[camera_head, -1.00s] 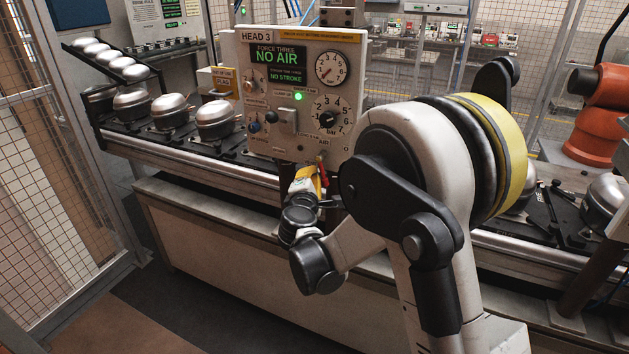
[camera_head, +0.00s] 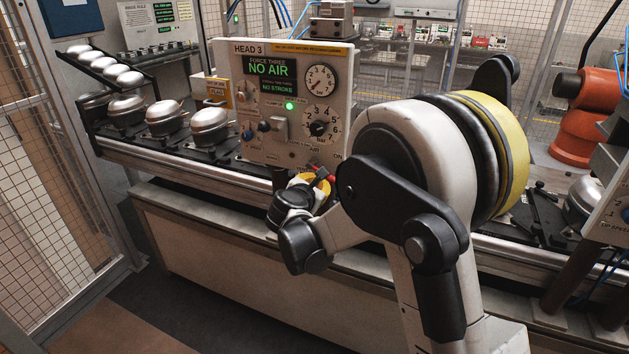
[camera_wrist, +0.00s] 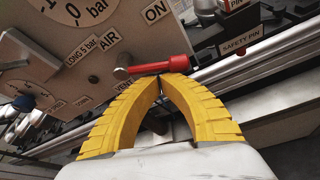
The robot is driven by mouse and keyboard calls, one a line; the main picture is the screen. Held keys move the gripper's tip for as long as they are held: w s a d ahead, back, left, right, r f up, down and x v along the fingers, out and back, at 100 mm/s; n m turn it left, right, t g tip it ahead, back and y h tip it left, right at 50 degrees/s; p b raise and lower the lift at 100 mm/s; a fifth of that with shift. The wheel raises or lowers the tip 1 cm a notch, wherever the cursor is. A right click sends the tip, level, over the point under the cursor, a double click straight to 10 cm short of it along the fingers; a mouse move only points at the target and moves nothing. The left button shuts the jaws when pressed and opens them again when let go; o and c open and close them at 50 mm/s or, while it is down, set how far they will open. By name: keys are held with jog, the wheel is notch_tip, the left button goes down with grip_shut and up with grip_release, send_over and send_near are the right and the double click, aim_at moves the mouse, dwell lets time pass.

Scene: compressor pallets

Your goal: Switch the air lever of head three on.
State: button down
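The red-handled air lever (camera_wrist: 160,66) is on the lower part of the head three panel (camera_head: 297,60). In the wrist view it runs rightward from its metal pivot, with the ON label above and the VENT label below left. In the head view the lever (camera_head: 330,176) slants to the lower right. My gripper (camera_wrist: 163,80) has its yellow fingers brought together at the tips, close under the lever's handle. I cannot tell whether the tips touch it. The panel's display (camera_head: 272,75) reads NO AIR and NO STROKE.
Gauges and knobs (camera_head: 250,128) sit on the panel above and left of the lever. A SAFETY PIN label (camera_wrist: 240,41) is to the right in the wrist view. The conveyor rail (camera_head: 180,170) carries metal domes (camera_head: 208,122). An orange robot (camera_head: 585,115) stands at the right.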

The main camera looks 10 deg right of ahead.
jog(key=shift+s+d+r+n+g+h+p, duration=0.25)
jog(key=shift+r+n, duration=0.15)
jog(key=shift+n, duration=0.15)
jog(key=shift+s+d+r+n+g+h+p, duration=0.15)
jog(key=shift+d+r+n+h, duration=0.15)
jog(key=shift+n, duration=0.25)
jog(key=shift+r, duration=0.15)
jog(key=s+a, duration=0.5)
jog(key=s, duration=0.2)
jog(key=shift+s+a+f, duration=0.3)
jog(key=shift+a+f, duration=0.05)
jog(key=shift+f, duration=0.05)
